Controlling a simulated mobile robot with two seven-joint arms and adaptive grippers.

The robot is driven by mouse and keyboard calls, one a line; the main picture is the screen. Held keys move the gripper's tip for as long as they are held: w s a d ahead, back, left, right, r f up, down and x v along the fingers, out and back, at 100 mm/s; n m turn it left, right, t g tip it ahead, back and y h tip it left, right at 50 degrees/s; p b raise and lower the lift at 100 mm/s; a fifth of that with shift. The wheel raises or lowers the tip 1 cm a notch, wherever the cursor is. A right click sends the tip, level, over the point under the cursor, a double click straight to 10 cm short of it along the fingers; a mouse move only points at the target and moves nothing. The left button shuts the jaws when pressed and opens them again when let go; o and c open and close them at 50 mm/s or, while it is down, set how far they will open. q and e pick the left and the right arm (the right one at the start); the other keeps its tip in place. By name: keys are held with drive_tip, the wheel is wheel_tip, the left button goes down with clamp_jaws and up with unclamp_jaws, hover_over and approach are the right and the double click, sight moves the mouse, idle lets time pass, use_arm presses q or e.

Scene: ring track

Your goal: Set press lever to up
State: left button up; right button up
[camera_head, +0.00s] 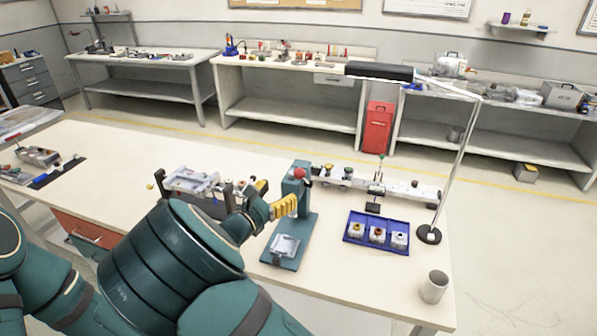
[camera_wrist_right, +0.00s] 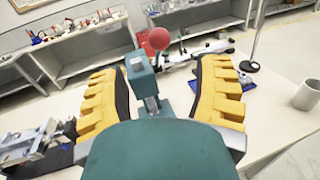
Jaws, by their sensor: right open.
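The teal press (camera_head: 302,193) stands on the table, with a red ball knob (camera_head: 300,172) on its lever near the top of its column. A pale square piece (camera_head: 286,245) lies on the press base. In the right wrist view, the press head (camera_wrist_right: 139,70) and the red knob (camera_wrist_right: 158,39) appear between my yellow finger pads, with the knob higher than the head. My right gripper (camera_head: 275,206) is open beside the press column, and its spread fingers also show in the wrist view (camera_wrist_right: 160,88). I see no contact with the knob. The lever's rod is mostly hidden. My left gripper is out of view.
A blue tray (camera_head: 376,246) with several small parts sits right of the press. A metal rail fixture (camera_head: 405,190) lies behind it. A lamp stand (camera_head: 429,234) and a grey cup (camera_head: 433,287) are at the right. A clamp-like fixture (camera_head: 190,180) stands left.

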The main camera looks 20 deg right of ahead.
sight(296, 176)
drive_tip(key=x, duration=1)
drive_tip(key=shift+w+d+f, duration=0.1)
drive_tip(key=shift+w, duration=0.15)
drive_tip(key=shift+c, duration=0.2)
clamp_jaws()
